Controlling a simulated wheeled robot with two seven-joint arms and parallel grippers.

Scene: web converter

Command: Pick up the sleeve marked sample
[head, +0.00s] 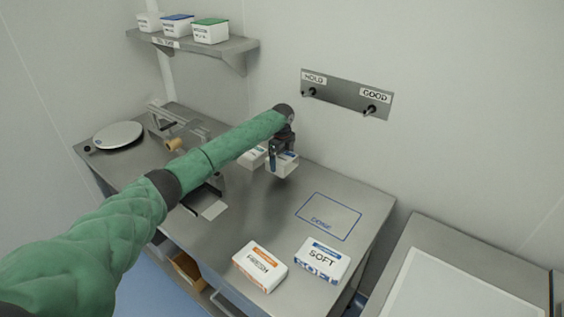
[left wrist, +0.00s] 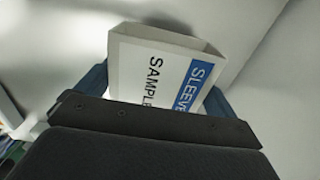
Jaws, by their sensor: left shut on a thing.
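The sleeve marked sample (left wrist: 158,72) is a white open-ended box sleeve with a blue band reading SLEEVE. My left gripper (left wrist: 155,90) is shut on it, with blue fingers at its two sides. In the head view my left gripper (head: 273,160) reaches over the back of the steel table, and the sleeve (head: 283,165) shows at its fingertips. I cannot tell from these views whether the sleeve is touching the table. My right gripper is not in view.
Another white box (head: 253,157) stands just left of the sleeve. A FIRM box (head: 260,266) and a SOFT box (head: 322,261) lie at the front of the table (head: 225,245). A blue outlined DOSE area (head: 329,215) is empty. A wall plate with HOLD and GOOD pegs (head: 346,94) hangs behind.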

